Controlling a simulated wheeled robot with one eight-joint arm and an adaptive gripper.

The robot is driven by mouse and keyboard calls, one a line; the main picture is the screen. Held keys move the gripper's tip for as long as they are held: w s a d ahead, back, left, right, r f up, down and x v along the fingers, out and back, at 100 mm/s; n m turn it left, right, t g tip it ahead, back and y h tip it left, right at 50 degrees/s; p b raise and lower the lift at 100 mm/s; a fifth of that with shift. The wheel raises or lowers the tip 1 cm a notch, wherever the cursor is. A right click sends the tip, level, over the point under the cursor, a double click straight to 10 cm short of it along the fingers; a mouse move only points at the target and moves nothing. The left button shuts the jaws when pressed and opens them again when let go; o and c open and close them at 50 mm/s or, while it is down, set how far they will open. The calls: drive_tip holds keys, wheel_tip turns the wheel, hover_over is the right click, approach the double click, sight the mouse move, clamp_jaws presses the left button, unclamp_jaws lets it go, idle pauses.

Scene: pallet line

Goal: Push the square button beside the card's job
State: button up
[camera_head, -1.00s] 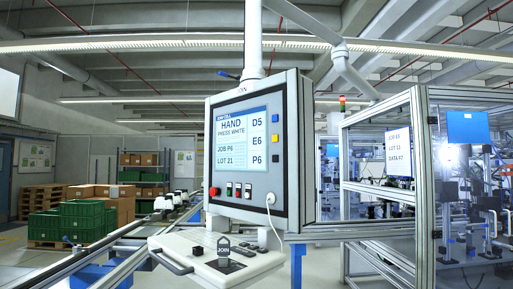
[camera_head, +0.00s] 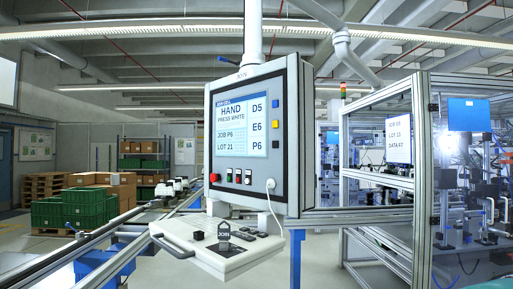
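A grey control panel (camera_head: 293,140) hangs in the middle of the view. Its screen (camera_head: 240,127) reads HAND, PRESS WHITE, JOB P6, LOT 21, with D5, E6 and P6 down its right side. Beside these labels sit square buttons: blue (camera_head: 275,104) at D5, yellow (camera_head: 275,124) at E6 and black (camera_head: 275,144) at P6. A white card (camera_head: 398,140) with JOB, LOT and DATA lines hangs on the machine at right; its lot looks like 13, its job code is too small to read surely. My gripper is not in view.
Below the screen are a red round button (camera_head: 214,177) and several small buttons. A white tray (camera_head: 190,232) with a handle juts out beneath, and a white cable hangs over it. A framed machine cell (camera_head: 422,150) stands right. Rails and green crates (camera_head: 88,207) are left.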

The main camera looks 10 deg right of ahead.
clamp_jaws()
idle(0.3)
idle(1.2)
